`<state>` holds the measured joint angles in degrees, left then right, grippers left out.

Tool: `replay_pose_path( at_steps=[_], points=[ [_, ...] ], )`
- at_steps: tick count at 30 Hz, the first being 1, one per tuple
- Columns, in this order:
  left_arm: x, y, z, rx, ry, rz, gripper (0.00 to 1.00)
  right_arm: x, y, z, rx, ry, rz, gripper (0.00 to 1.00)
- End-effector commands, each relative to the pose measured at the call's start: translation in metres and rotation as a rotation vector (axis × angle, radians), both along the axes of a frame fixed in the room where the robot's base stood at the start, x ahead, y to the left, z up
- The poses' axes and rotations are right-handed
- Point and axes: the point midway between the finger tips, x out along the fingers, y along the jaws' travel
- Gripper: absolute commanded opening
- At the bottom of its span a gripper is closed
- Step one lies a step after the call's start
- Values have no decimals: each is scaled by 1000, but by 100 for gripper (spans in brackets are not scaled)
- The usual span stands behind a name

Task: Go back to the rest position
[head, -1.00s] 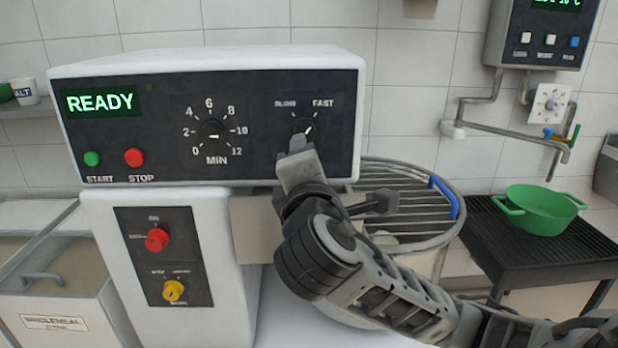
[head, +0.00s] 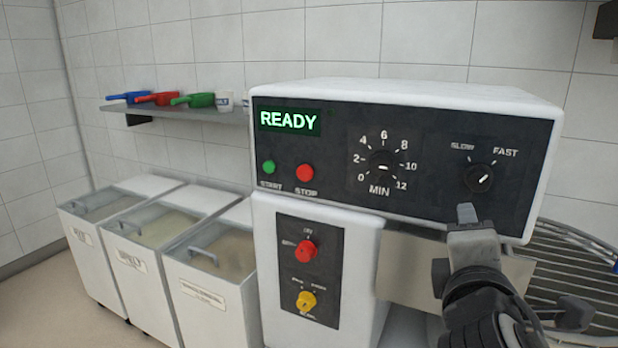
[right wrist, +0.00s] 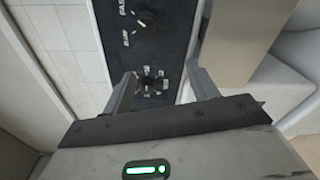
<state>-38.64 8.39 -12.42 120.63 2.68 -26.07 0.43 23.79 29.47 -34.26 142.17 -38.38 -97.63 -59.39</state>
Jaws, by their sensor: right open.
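My right gripper (head: 466,214) is in front of the mixer's control panel (head: 430,150), just below the slow/fast knob (head: 478,178) and apart from it. In the right wrist view the gripper (right wrist: 161,88) has its two fingers spread with nothing between them. The knob's white mark points up and right, towards FAST. The minute dial (head: 382,163) is left of the knob. The display (head: 288,121) reads READY. My left gripper is in neither view.
Below the panel are a red knob (head: 306,251) and a yellow knob (head: 306,301). A wire guard (head: 575,262) is at the right. Labelled flour bins (head: 212,300) stand at the left, under a shelf (head: 185,114) with coloured scoops. Floor at the far left is clear.

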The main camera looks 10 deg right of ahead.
Motion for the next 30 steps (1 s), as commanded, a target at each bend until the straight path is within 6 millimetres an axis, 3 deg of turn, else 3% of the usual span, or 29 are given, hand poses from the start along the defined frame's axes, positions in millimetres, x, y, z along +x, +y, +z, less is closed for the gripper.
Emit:
replay_pose_path(
  at_steps=[4,7,12,15,18,21,30],
  points=[
    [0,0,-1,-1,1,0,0,15,33,-87,259,109,155,59],
    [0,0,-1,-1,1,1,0,8,60,-160,551,187,235,59],
    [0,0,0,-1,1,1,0,-40,97,-270,1144,273,205,59],
    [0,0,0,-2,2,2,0,-76,106,-313,1455,269,105,59],
    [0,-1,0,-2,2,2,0,-105,108,-340,1673,235,1,59],
    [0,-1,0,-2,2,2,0,-123,107,-353,1798,201,-70,59],
    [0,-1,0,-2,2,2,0,-129,106,-356,1850,182,-98,59]
  ],
)
